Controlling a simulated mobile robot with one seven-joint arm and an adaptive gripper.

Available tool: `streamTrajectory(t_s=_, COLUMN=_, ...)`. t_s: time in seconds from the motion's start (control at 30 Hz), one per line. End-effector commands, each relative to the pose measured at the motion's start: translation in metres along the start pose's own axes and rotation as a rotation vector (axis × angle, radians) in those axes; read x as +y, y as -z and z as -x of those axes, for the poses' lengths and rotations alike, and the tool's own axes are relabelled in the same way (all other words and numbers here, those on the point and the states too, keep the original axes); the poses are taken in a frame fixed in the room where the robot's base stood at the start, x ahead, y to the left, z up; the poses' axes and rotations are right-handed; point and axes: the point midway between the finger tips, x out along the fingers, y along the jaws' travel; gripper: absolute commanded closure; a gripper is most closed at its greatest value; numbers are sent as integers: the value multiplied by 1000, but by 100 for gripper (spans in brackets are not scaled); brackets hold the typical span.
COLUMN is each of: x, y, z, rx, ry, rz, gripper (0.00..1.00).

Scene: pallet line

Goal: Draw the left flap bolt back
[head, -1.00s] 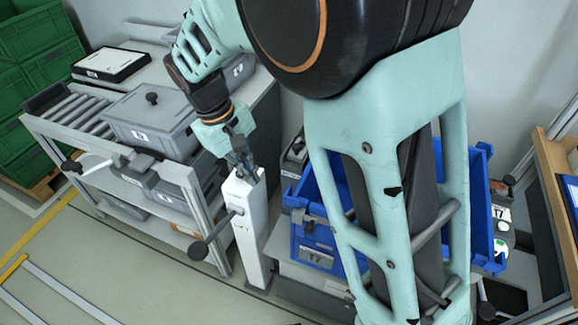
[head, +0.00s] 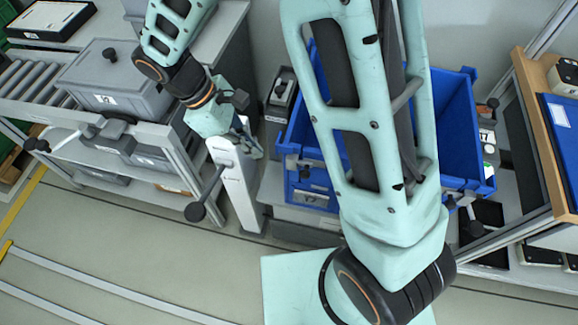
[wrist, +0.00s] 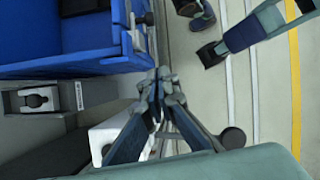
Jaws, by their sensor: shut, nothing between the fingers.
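The blue crate (head: 465,150) stands behind my arm in the head view, and its wall shows at the upper left of the wrist view (wrist: 60,68). A small grey fitting at the left of its front (head: 303,164) looks like the left flap bolt. Grey fittings with a dark knob also run along the crate's edge in the wrist view (wrist: 129,42). Whether the bolt is drawn cannot be told. My gripper (head: 252,150) is shut and empty, left of the crate and apart from it. In the wrist view its fingertips (wrist: 157,76) meet below the crate's corner.
A white post (head: 236,190) with a black-knobbed lever (head: 195,211) stands close beside my gripper. A roller rack with a lidded grey bin (head: 115,85) is at the left. A wooden-edged shelf (head: 540,150) is at the right. The floor in front is mostly clear.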

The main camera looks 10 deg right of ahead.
Motion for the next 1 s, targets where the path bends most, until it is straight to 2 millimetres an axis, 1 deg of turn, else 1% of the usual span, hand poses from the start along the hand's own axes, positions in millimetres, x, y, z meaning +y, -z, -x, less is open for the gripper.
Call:
streamTrajectory(t_s=0.07, x=0, y=0, z=-1, rx=0, ry=0, rz=-1, gripper=100)
streamTrajectory(t_s=0.17, x=0, y=0, z=-8, rx=-2, ry=2, rz=-1, gripper=100)
streamTrajectory(t_s=0.27, x=0, y=-1, z=-23, rx=-4, ry=3, rz=0, gripper=100)
streamTrajectory(t_s=0.5, x=-1, y=-1, z=-75, rx=-5, ry=5, rz=-1, gripper=100)
streamTrajectory(t_s=0.63, x=-1, y=0, z=-101, rx=-3, ry=4, rz=0, gripper=100)
streamTrajectory(t_s=0.67, x=0, y=-3, z=-104, rx=-2, ry=2, rz=-2, gripper=100)
streamTrajectory(t_s=0.7, x=0, y=-12, z=-102, rx=-1, ry=0, rz=-4, gripper=100)
streamTrajectory(t_s=0.8, x=0, y=-25, z=-106, rx=0, ry=1, rz=-4, gripper=100)
streamTrajectory(t_s=1.0, x=0, y=-37, z=-111, rx=1, ry=0, rz=-2, gripper=100)
